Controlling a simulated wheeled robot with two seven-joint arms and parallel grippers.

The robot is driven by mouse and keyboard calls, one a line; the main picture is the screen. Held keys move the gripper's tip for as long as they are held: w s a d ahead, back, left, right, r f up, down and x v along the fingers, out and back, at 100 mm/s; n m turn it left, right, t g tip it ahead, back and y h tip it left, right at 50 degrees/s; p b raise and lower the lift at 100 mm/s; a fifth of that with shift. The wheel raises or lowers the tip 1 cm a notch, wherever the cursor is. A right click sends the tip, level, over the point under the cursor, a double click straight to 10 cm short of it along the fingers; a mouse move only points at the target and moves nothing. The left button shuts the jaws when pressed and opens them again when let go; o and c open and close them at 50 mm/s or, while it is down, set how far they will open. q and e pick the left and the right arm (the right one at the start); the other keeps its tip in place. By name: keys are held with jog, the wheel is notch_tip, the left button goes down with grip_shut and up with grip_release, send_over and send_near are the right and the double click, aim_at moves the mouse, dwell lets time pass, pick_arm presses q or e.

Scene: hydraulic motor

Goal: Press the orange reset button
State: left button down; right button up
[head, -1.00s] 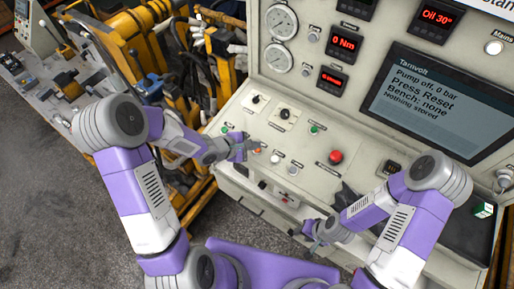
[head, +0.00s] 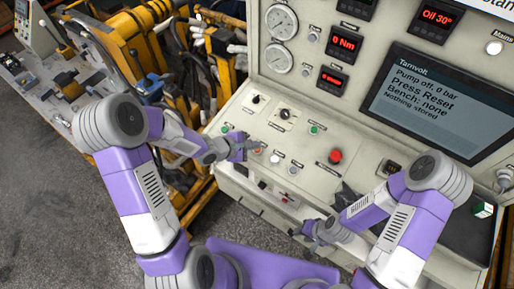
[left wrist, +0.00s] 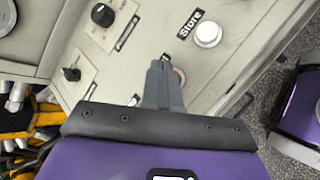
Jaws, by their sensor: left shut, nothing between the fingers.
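My left gripper (head: 241,143) is shut and empty, low over the left part of the sloped control panel. The orange button (head: 258,150) is beside its fingertips in the head view and partly covered. In the left wrist view, the shut fingers (left wrist: 162,68) hide most of the button, and only a reddish edge (left wrist: 180,76) shows behind them. I cannot tell whether the fingers touch it. My right gripper (head: 308,236) hangs in front of the panel's lower edge, away from the button; its jaw opening is too small to judge.
A white button (left wrist: 208,34) labelled Store sits beside the orange one. A red knob (head: 335,156), green buttons and black rotary switches (left wrist: 102,14) are also on the panel. The screen (head: 430,100) reads "Pump off, 0 bar", "Press Reset". Yellow machinery (head: 150,40) stands left.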

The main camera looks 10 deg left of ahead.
pick_arm(q)
jog(key=shift+f, duration=0.1)
jog(key=shift+w+f, duration=0.1)
jog(key=shift+f, duration=0.25)
jog(key=shift+f, duration=0.35)
dwell(0.6)
dwell(0.4)
jog(key=shift+r+p, duration=0.8)
jog(key=shift+p, duration=0.35)
jog(key=r+p, duration=0.2)
jog(key=p, duration=0.1)
jog(key=s+r+p, duration=0.1)
jog(key=r+p, duration=0.2)
jog(key=shift+a, duration=0.15)
